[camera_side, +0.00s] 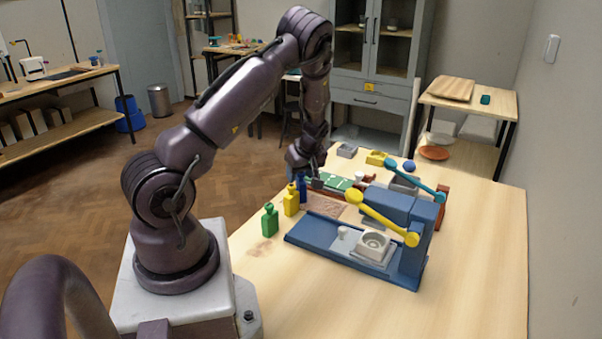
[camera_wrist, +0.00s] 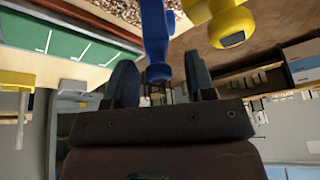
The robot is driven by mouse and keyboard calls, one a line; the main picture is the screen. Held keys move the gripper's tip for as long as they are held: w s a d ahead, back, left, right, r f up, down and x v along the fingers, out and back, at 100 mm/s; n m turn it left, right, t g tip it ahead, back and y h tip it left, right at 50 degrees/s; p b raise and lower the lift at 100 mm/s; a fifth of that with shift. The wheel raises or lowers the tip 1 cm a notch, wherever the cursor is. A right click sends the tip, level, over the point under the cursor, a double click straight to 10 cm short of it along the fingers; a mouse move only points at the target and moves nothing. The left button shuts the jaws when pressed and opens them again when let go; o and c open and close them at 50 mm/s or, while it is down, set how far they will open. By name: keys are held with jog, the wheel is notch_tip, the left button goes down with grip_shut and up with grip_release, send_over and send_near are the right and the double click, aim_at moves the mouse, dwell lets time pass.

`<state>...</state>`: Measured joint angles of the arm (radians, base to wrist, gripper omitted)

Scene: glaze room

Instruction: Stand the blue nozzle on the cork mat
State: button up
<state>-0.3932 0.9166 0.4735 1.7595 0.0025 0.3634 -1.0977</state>
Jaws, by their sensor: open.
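The blue nozzle (camera_side: 302,188) stands upright on the table at the back end of a row of nozzles. It also shows in the wrist view (camera_wrist: 157,35), upper middle, with its end between my fingertips. The cork mat (camera_side: 326,206) lies flat just right of the nozzles, and nothing stands on its visible part. A speckled brown surface at the top of the wrist view (camera_wrist: 115,10) looks like this mat. My gripper (camera_side: 313,183) is open, low over the table close to the blue nozzle; its fingers (camera_wrist: 160,75) lie either side of the nozzle. I cannot tell whether they touch it.
A yellow nozzle (camera_side: 291,200) stands close to the blue one, and a green nozzle (camera_side: 270,220) is nearer the front. A blue press with a yellow lever (camera_side: 382,217) stands right of the mat. A green board (camera_side: 337,182) lies behind. The front right table is clear.

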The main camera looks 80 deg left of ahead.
jog(key=w+d+r+m+t+h, duration=0.25)
jog(key=d+r+m, duration=0.25)
jog(key=d+r, duration=1.15)
jog(key=s+d+r+m+t, duration=0.1)
jog(key=s+d+r+m, duration=0.2)
jog(key=d+r+m, duration=0.1)
jog(key=s+d+r+m+t+h, duration=0.1)
jog(key=s+d+r+m+t, duration=0.1)
jog(key=s+d+r+m, duration=0.2)
jog(key=s+d+r+m+t+h, duration=0.1)
jog(key=s+d+r+m, duration=0.3)
jog(key=d+m, duration=0.3)
jog(key=d, duration=0.3)
jog(key=shift+s+d, duration=0.25)
jog(key=shift+d, duration=0.1)
